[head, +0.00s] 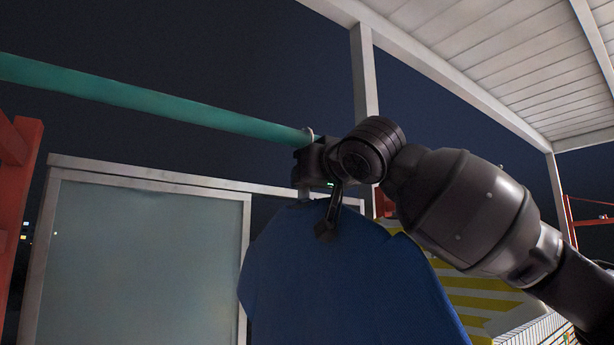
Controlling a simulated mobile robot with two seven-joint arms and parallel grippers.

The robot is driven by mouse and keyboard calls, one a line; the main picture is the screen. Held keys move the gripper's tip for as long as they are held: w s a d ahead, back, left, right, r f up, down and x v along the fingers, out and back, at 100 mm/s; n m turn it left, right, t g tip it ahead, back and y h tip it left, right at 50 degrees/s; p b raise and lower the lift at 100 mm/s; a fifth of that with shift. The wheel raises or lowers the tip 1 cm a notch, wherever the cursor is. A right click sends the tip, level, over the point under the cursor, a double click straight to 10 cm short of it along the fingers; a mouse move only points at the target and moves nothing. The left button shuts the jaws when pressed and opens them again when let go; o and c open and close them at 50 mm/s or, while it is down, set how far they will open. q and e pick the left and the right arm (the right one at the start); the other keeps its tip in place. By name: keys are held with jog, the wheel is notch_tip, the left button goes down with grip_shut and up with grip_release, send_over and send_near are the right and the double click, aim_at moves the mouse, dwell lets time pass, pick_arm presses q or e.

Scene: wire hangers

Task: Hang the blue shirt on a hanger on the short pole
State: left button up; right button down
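The blue shirt (340,285) hangs in the lower middle of the head view, below my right gripper. The teal pole (165,103) runs in from the left edge and slopes down to the gripper, where its end is hidden. A small pale hook-like curve (308,132) shows at the top of the pole just left of the gripper; the rest of the hanger is hidden. My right gripper (328,222) comes in from the right, with one dark finger pointing down in front of the shirt's top. The other finger and any grip are not clear. My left gripper is out of view.
A pale framed panel (140,262) stands behind the pole at left, beside a red post (20,200). A white post (364,75) and slatted roof (490,60) are above and behind. A yellow-and-white striped surface (470,295) lies behind my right arm.

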dwell(0.4)
jog(key=c, duration=1)
grip_release()
jog(key=shift+s+d, duration=0.15)
jog(key=shift+s, duration=0.15)
jog(key=b+v, duration=0.3)
jog(key=v, duration=0.7)
jog(key=shift+s, duration=0.1)
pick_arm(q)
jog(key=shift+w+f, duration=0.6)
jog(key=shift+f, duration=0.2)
